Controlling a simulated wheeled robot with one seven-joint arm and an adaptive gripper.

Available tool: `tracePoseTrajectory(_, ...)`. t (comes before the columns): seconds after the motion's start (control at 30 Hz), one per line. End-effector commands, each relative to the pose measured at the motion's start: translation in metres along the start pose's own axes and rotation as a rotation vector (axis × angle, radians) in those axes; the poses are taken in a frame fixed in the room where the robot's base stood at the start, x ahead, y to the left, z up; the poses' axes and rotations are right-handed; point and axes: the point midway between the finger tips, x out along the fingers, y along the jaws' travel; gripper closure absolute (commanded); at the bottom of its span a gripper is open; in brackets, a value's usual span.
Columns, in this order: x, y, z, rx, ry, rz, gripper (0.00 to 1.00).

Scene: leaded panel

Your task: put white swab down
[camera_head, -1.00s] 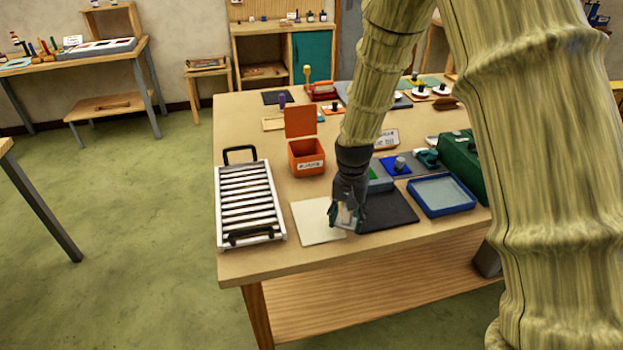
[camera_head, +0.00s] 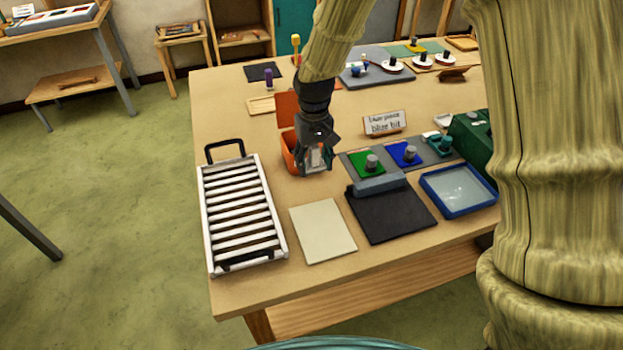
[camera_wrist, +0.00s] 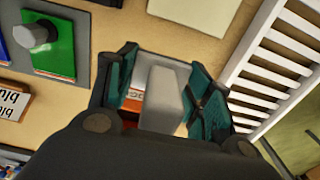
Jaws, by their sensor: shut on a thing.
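My gripper (camera_head: 315,160) is shut on the white swab (camera_head: 317,156), a pale block held between the teal fingers. In the wrist view the swab (camera_wrist: 164,96) shows between both fingers of my gripper (camera_wrist: 162,90). The gripper is in front of and partly over the orange bin (camera_head: 290,150) in the head view, hiding much of it. In the wrist view a piece of orange with a white label shows behind the swab. I cannot tell how high the swab is above the bin or table.
A white slatted rack (camera_head: 240,213) stands at the left. A cream sheet (camera_head: 322,232) and a dark mat (camera_head: 392,216) lie at the front. A blue tray (camera_head: 458,189) is at the right. Green (camera_head: 364,163) and blue (camera_head: 403,153) pads lie behind the mat.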

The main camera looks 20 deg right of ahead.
Motion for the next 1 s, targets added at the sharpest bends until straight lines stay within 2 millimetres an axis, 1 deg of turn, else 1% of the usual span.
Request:
tracePoseTrajectory(0.1, 0.016, 0.001, 0.001, 0.001, -0.003, 0.001, 0.84)
tracePoseTrajectory(0.2, 0.027, 0.001, 0.001, 0.001, -0.002, 0.000, 0.84)
tracePoseTrajectory(0.3, 0.034, 0.001, 0.000, 0.002, 0.000, 0.000, 0.84)
tracePoseTrajectory(0.53, 0.043, -0.001, 0.000, 0.001, 0.000, 0.000, 0.84)
tracePoseTrajectory(0.83, 0.073, -0.001, 0.000, 0.000, -0.001, 0.001, 0.84)
tracePoseTrajectory(0.9, 0.078, -0.001, 0.000, 0.000, -0.001, 0.001, 0.84)
tracePoseTrajectory(1.0, 0.079, -0.001, 0.000, -0.001, 0.000, 0.001, 0.84)
